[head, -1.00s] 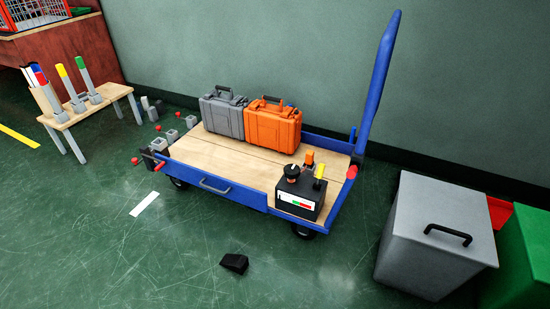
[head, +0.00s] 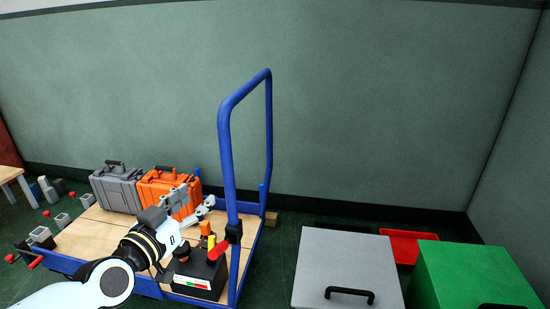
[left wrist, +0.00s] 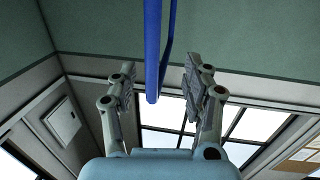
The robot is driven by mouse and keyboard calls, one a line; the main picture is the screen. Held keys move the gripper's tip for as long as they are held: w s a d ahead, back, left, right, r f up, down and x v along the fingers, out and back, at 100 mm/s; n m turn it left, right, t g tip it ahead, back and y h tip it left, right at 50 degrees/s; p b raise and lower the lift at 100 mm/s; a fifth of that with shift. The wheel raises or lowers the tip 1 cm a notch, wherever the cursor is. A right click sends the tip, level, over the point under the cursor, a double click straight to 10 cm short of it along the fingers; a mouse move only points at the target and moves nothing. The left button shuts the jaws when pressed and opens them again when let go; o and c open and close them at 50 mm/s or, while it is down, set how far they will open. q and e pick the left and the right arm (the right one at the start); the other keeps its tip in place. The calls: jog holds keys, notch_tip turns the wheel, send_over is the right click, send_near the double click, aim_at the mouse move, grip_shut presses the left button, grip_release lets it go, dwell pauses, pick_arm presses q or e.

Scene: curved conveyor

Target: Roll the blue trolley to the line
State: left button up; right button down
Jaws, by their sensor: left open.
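The blue trolley (head: 148,285) stands against the green wall, with a wooden deck and a tall blue push handle (head: 227,150) at its right end. A grey case (head: 117,188) and an orange case (head: 157,192) stand on the deck. My left gripper (head: 196,197) reaches over the deck and is open, left of the handle. In the left wrist view the blue handle bar (left wrist: 153,60) shows between the open fingers (left wrist: 158,82). Contact cannot be told. The line cannot be made out now. My right gripper is out of view.
A grey bin (head: 345,262) with a black handle, a red bin (head: 405,245) and a green bin (head: 475,275) stand on the right. Grey blocks (head: 62,220) with red knobs are at the trolley's left end. A wooden table (head: 10,175) is at the left edge.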

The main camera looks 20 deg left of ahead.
aim_at(224, 166)
pick_arm(q)
jog(key=shift+t+h, duration=0.3)
jog(key=w, duration=0.2)
jog(key=w+r, duration=0.1)
jog(key=w, duration=0.1)
jog(key=w+r+b, duration=0.1)
jog(key=w, duration=0.1)
jog(key=shift+w+d+r, duration=0.1)
jog(key=shift+d+r, duration=0.15)
jog(key=shift+d, duration=0.05)
jog(key=w+b, duration=0.1)
jog(key=w, duration=0.4)
jog(key=shift+w, duration=0.65)
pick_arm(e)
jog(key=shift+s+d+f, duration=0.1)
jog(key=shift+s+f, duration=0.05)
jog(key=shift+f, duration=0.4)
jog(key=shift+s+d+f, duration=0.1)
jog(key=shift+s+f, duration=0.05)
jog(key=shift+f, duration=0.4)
pick_arm(q)
jog(key=shift+c, duration=0.3)
jog(key=c, duration=0.9)
grip_shut()
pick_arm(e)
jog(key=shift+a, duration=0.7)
pick_arm(q)
jog(key=shift+f, duration=0.1)
